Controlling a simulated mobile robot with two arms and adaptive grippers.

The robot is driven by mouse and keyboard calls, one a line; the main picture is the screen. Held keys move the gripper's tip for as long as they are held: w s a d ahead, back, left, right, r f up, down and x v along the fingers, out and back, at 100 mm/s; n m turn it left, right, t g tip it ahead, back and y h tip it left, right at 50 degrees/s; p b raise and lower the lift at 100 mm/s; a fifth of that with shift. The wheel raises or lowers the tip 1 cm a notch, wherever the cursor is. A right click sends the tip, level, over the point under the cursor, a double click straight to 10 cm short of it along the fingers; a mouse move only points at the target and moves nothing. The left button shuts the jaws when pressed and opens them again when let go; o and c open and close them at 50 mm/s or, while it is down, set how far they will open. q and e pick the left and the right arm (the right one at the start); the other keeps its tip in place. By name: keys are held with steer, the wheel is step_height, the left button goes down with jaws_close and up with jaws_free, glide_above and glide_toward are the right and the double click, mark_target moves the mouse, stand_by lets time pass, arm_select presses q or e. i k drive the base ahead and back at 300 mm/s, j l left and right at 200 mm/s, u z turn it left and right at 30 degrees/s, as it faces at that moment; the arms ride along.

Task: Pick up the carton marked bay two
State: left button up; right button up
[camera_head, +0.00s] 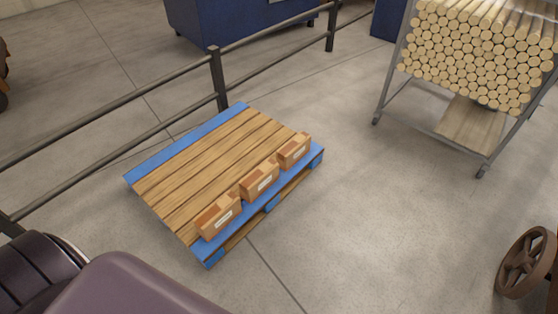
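Three brown cartons stand in a row along the near right edge of a wooden pallet with blue edges (190,165). The print on the labels is too small to read, so I cannot tell which is marked bay two. Neither of my grippers shows in the head view.
A dark metal railing (218,80) runs behind the pallet. A wheeled rack (430,130) stacked with round wood rods stands at the upper right. A brown spoked wheel (527,263) is at the lower right. Bare concrete floor (370,220) lies right of the pallet.

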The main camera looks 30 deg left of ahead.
mark_target(253, 184)
steer(key=i+u, duration=0.25)
steer(key=i, duration=0.25)
steer(key=i+l+u, duration=0.25)
steer(key=i, duration=0.2)
steer(key=i+l+u, duration=0.3)
steer(key=i, duration=0.15)
